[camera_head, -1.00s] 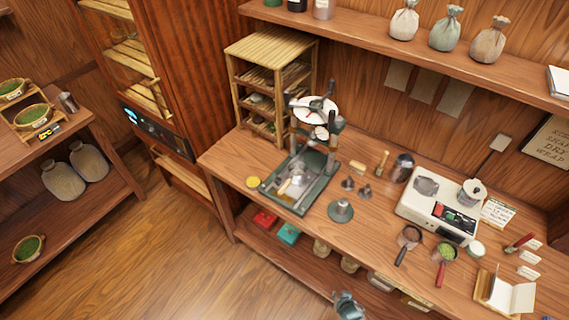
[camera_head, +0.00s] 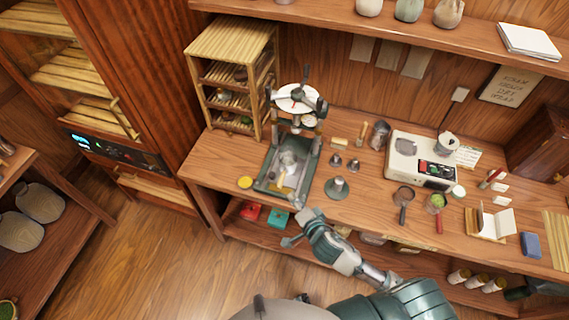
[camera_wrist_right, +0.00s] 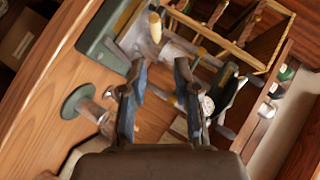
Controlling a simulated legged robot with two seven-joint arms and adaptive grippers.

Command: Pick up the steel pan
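A grey steel vessel (camera_head: 447,143), which looks like the steel pan, rests on the right part of the white scale (camera_head: 412,172). The scale also has a round grey plate (camera_head: 407,147) on its left part. My right gripper (camera_head: 296,228) is at the front edge of the bench, below the green press and well left of the scale. In the right wrist view the right gripper (camera_wrist_right: 160,66) has its two dark fingers apart with nothing held between them. The vessel cannot be made out in the wrist view. My left gripper is not in view.
The green press (camera_head: 260,183) stands behind my right gripper, with a round dark-green piece (camera_head: 337,188) beside it. A magnifier-like tool (camera_head: 404,196) and a red-handled scoop (camera_head: 438,205) lie before the scale. A bamboo rack (camera_head: 208,90) stands at the left.

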